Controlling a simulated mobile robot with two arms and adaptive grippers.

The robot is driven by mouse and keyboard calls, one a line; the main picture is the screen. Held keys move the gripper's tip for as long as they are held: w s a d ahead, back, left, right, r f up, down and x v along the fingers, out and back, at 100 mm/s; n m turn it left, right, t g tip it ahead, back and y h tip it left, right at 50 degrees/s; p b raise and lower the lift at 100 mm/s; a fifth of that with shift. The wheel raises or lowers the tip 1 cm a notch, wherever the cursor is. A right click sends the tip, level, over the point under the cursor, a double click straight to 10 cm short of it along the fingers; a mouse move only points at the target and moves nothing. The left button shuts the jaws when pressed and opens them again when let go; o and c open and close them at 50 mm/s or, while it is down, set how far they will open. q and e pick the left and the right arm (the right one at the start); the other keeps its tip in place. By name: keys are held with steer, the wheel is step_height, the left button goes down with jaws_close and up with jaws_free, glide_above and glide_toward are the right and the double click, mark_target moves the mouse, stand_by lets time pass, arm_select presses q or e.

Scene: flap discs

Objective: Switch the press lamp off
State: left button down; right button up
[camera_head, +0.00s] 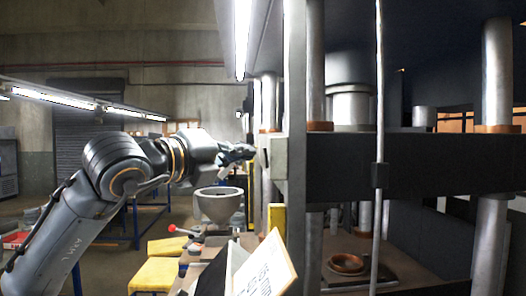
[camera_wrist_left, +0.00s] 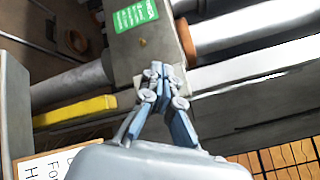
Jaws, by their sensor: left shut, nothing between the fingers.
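The press (camera_head: 405,165) fills the right side of the head view. A lit tube lamp (camera_head: 243,35) hangs along its upper left side and glows white. A small grey box (camera_head: 275,155) sits on the press's left post; the wrist view shows a grey box (camera_wrist_left: 130,62) with a green label (camera_wrist_left: 136,14). My left gripper (camera_head: 250,150) reaches to the post from the left. In the wrist view its fingertips (camera_wrist_left: 157,70) are together and empty, at the box's lower edge. I cannot tell whether they touch it. No switch lever is clear; fingers may hide it.
A paper sign (camera_head: 265,270) stands below the arm. A grey bowl-shaped part (camera_head: 219,204) and a red-knobbed lever (camera_head: 173,228) are on the bench. Yellow blocks (camera_head: 158,265) lie at front left. A thin vertical rod (camera_head: 379,120) stands before the press.

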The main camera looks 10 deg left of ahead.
arm_select(q)
steer(key=shift+d, duration=0.15)
steer(key=shift+w+d+r, duration=0.1)
steer(key=shift+w+d, duration=0.05)
steer(key=shift+d, duration=0.15)
stand_by(0.5)
steer(key=shift+d+b, duration=0.3)
steer(key=shift+b, duration=0.1)
stand_by(0.4)
steer(key=shift+a+b, duration=0.55)
steer(key=shift+a, duration=0.25)
